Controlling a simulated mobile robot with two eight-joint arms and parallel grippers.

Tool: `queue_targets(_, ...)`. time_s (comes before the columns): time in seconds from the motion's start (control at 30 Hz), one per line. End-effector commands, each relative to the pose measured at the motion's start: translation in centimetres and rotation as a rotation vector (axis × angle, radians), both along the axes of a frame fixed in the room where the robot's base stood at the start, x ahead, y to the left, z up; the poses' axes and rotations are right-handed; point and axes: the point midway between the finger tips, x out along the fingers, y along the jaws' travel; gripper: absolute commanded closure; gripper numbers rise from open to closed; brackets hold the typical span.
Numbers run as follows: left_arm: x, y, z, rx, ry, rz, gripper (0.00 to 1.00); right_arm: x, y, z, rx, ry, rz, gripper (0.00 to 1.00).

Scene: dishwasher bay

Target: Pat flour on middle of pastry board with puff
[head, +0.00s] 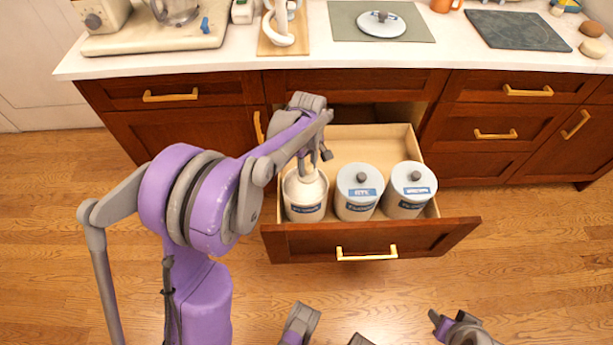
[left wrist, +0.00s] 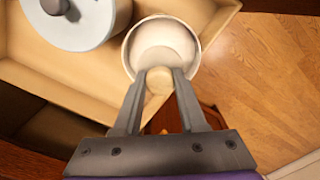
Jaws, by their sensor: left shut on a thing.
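My left gripper (head: 304,163) is over the left canister (head: 305,206) in the open drawer. It is shut on the round tan handle of the puff (left wrist: 158,80). In the left wrist view the handle is at the near rim of the open white canister (left wrist: 135,40). A pale, rounded mass shows inside; I cannot tell puff from flour there. A dark slate board (head: 517,30), perhaps the pastry board, lies bare on the counter at the right. Grey and purple parts of mine, perhaps my right gripper (head: 455,328), show at the bottom right.
Two lidded canisters stand beside it in the drawer (head: 437,208), a middle one (head: 359,190) and a right one (head: 410,188). A grey lid (head: 381,24) lies on a green mat (head: 345,28) on the counter. A wooden board (head: 266,45) with a white item is left of it.

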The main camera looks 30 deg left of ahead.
Motion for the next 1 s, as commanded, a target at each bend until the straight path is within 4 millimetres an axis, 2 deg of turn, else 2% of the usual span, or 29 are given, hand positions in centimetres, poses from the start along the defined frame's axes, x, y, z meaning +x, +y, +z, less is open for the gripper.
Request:
queue_targets(0.03,0.1,0.4,-1.0,0.0,0.001,0.039,1.0,0.0,0.0,-1.0,0.0,0.003,0.0,0.5)
queue_targets(0.2,0.2,0.8,-1.5,0.002,-0.002,0.1,1.0,0.0,0.0,-1.6,0.0,0.005,0.0,0.5)
queue_targets(0.37,0.2,0.8,-2.1,0.002,-0.002,0.101,1.0,0.0,0.0,-2.0,0.0,0.007,0.0,0.5)
queue_targets(0.8,0.2,0.8,-6.5,0.002,-0.002,0.098,1.0,0.2,0.0,-5.3,0.0,0.019,0.0,0.5)
queue_targets(1.0,0.2,0.8,-7.2,0.002,-0.002,0.098,1.0,0.3,0.0,-5.8,0.0,0.02,0.0,0.5)
